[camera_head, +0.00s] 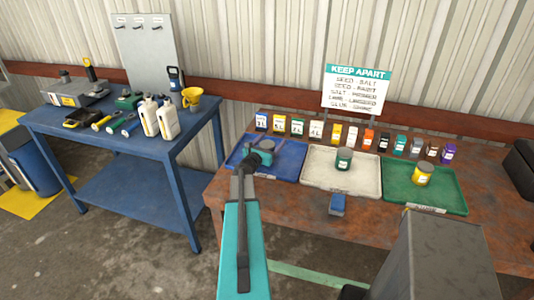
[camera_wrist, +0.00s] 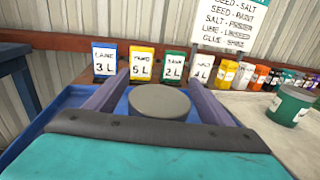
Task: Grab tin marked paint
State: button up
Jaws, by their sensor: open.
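My gripper (camera_head: 262,152) is over the blue tray (camera_head: 290,170) at the left of the rusty bench. In the wrist view its two fingers (camera_wrist: 160,85) stand apart, on either side of a round grey lid or top (camera_wrist: 160,103). The body below that top is hidden, and I cannot tell whether the fingers touch it. A dark green tin (camera_head: 344,159) with a white label stands on the white tray; it also shows in the wrist view (camera_wrist: 289,106). A yellow tin (camera_head: 422,175) stands on the green tray. I cannot read which tin is marked paint.
A row of containers, including a yellow one (camera_wrist: 142,62), lines the back of the bench below a "KEEP APART" sign (camera_head: 357,87). A blue block (camera_head: 337,204) lies at the front. A blue table (camera_head: 150,147) with bottles and tools stands left. A dark box (camera_head: 522,168) is right.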

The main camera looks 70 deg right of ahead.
jog(key=c, duration=1.4)
jog(key=shift+r, duration=0.15)
jog(key=shift+r+b, duration=0.6)
jog(key=shift+r, duration=0.35)
jog(key=shift+s+a+r+b, duration=0.15)
jog(key=shift+a+r+b, duration=0.25)
jog(key=shift+r, duration=0.3)
jog(key=s+a, duration=0.1)
jog(key=a, duration=0.3)
jog(key=s+a+r+b, duration=0.1)
jog(key=s+a, duration=0.1)
jog(key=a, duration=0.2)
jog(key=s+a+b, duration=0.1)
jog(key=a, duration=0.3)
jog(key=shift+s+r, duration=0.25)
jog(key=shift+s, duration=0.05)
